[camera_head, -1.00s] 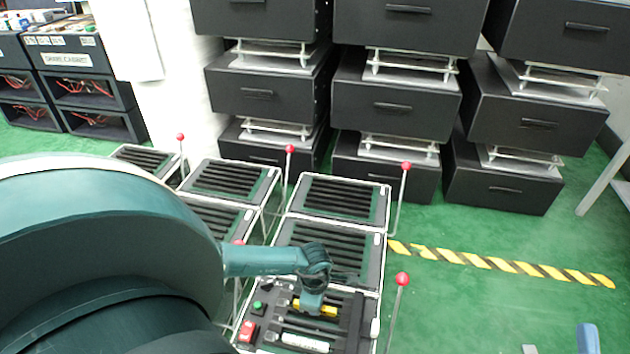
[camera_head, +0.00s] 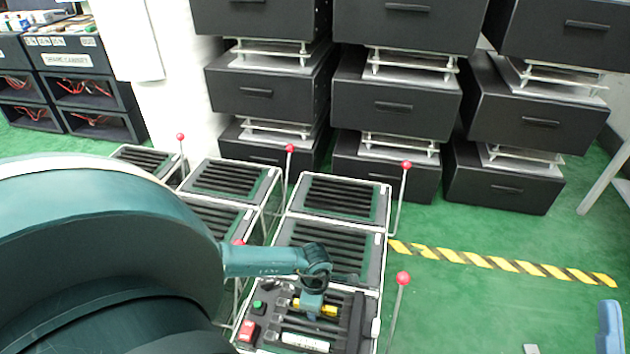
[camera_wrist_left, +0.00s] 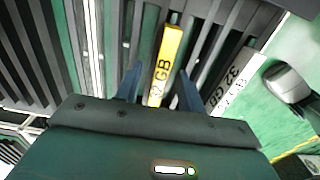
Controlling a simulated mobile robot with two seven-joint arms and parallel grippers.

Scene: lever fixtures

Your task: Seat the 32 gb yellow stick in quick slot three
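The yellow stick (camera_wrist_left: 166,62) shows in the left wrist view with black "GB" lettering; its lower digits are partly hidden. In the head view it lies in the nearest slotted rack (camera_head: 372,318), partly behind my left gripper (camera_head: 312,308). My left gripper (camera_wrist_left: 159,80) has its two blue fingers apart, one on each side of the yellow stick, with small gaps visible. A white stick (camera_head: 305,342) lies nearer the front of the rack; it also shows in the left wrist view (camera_wrist_left: 238,80), marked 32 GB. I cannot read any slot numbers. My right gripper is not visible.
More slotted racks (camera_head: 340,190) stand behind, with red-knobbed levers (camera_head: 403,278) beside them. A red block (camera_head: 247,331) and a green button (camera_head: 257,304) sit at the rack's left. Black drawer units (camera_head: 395,105) stand behind.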

